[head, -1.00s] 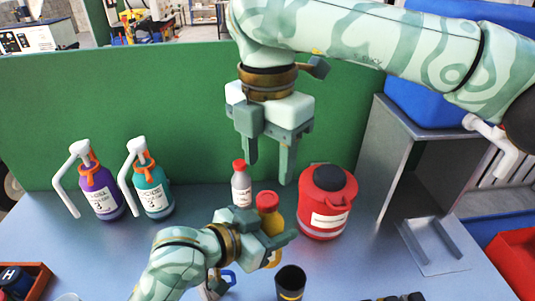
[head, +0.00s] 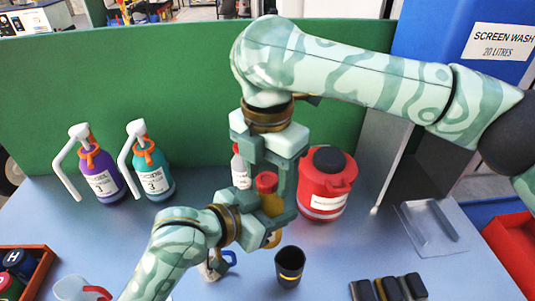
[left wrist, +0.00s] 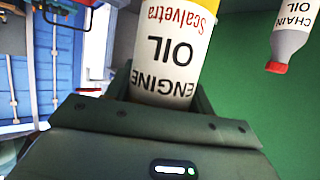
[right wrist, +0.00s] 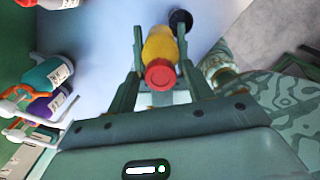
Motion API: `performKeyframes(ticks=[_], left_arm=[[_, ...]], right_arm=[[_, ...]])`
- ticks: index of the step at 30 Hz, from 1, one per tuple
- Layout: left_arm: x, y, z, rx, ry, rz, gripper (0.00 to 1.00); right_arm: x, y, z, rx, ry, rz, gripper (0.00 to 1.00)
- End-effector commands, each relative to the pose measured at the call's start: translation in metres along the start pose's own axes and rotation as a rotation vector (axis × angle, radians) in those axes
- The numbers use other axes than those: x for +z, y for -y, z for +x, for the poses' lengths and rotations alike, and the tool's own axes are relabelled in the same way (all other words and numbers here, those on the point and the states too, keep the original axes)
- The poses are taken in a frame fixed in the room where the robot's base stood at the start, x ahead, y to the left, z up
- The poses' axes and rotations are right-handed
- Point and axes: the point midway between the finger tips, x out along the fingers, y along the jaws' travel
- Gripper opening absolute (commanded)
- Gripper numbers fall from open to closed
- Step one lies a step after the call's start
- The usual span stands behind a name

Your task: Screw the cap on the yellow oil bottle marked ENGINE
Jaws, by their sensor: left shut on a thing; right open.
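The yellow oil bottle (head: 271,204) stands about upright in my left gripper (head: 268,227), which is shut on it. Its white label reads ENGINE OIL in the left wrist view (left wrist: 168,55). A red cap (head: 266,182) sits on the bottle's top; I cannot tell how tight it is. The cap faces the camera in the right wrist view (right wrist: 160,74). My right gripper (head: 268,188) is open and points down from above, with one finger on each side of the cap and bottle neck. I see gaps beside the cap. The bottle's lower part is partly hidden by my left gripper.
A chain oil bottle (head: 240,172) stands close behind, and a red canister (head: 325,185) stands close right. Purple (head: 104,183) and teal (head: 152,178) pump bottles stand left. A black cup (head: 290,267) is in front. A green panel (head: 140,75) closes the back.

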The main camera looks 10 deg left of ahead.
Motion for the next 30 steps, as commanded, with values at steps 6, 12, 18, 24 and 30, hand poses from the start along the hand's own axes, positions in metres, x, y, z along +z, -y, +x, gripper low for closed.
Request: performKeyframes(ticks=[6, 12, 18, 24, 30], left_arm=[[-0.0004, 0.0000, -0.0001, 0.000, -0.001, 0.000, 0.00], [-0.0004, 0.0000, -0.0001, 0.000, -0.001, 0.000, 0.00], [-0.0004, -0.0001, -0.0001, 0.000, -0.001, 0.000, 0.00], [-0.0004, -0.0003, -0.0001, 0.001, -0.001, 0.001, 0.00], [-0.0004, -0.0004, -0.0001, 0.001, -0.001, 0.000, 0.00]], right_arm=[[-0.0001, 0.0001, 0.0069, 0.001, 0.000, 0.001, 0.51], [-0.0001, 0.0001, 0.0067, 0.001, 0.000, 0.001, 0.45], [-0.0001, 0.0000, 0.0066, 0.001, 0.000, 0.001, 0.06], [-0.0003, 0.0000, 0.0066, 0.001, -0.001, 0.012, 0.05], [-0.0003, -0.0001, 0.0065, 0.001, -0.001, 0.012, 0.58]])
